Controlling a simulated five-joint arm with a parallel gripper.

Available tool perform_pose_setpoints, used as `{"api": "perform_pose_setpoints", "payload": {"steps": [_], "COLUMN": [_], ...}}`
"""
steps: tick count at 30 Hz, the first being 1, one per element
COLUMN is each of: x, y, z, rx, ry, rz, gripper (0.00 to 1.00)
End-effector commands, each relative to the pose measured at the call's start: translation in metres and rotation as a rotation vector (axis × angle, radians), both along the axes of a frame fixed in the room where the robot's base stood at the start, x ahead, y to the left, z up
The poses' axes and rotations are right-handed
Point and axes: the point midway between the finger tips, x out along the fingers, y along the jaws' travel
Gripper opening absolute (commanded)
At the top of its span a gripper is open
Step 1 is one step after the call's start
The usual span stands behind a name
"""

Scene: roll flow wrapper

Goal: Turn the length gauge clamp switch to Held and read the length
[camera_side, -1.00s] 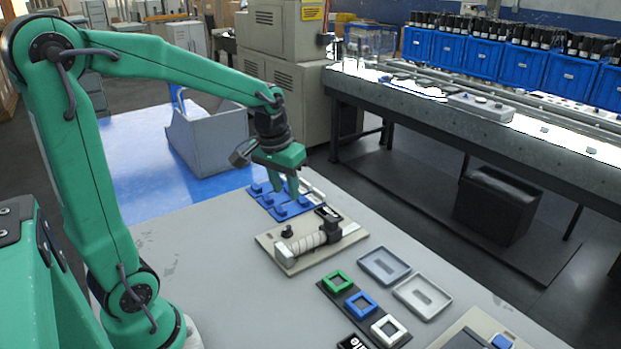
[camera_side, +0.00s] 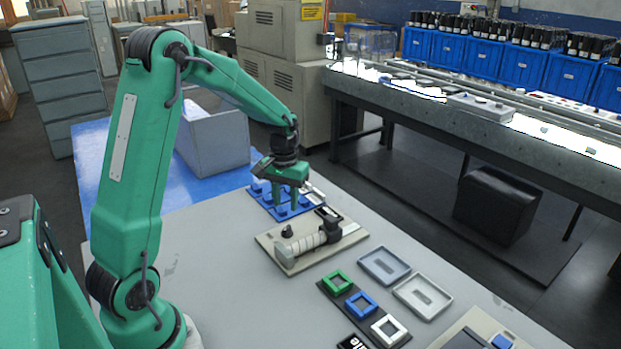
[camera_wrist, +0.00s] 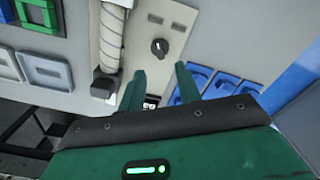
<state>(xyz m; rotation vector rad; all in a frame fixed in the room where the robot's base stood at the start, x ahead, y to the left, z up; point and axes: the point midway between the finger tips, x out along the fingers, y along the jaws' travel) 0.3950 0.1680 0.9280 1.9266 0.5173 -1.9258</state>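A beige gauge board (camera_side: 272,239) lies on the grey table, with a ribbed pale roll (camera_side: 308,243) held at a dark bracket. A black knob switch (camera_side: 287,232) stands on the board beside the roll; it also shows in the wrist view (camera_wrist: 159,47) with a pale pointer mark. My gripper (camera_side: 286,206) is open and empty behind the knob in the side view. In the wrist view, the fingertips (camera_wrist: 160,70) are spread, with the knob beyond the gap between them and apart from both. A small dark panel (camera_wrist: 151,101) is partly hidden by my gripper; no reading is legible.
A blue tray with blue blocks (camera_side: 262,207) lies at the board's far side, close to my fingers. Green, blue and white square frames (camera_side: 361,304) and two grey trays (camera_side: 384,266) lie to the right. The table's left front is clear.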

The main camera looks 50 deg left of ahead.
Motion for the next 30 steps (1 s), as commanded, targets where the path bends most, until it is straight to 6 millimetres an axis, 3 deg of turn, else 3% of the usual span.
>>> {"api": "perform_pose_setpoints", "payload": {"steps": [8,21,30], "x": [-0.001,-0.001,0.0], "y": [-0.001,-0.001,0.0], "z": [-0.018,-0.068,-0.077], "rx": [-0.002,-0.002,0.0], "ry": [0.003,0.003,0.0], "rz": [-0.001,-0.001,-0.001], "gripper": [0.34,0.34,0.34]}}
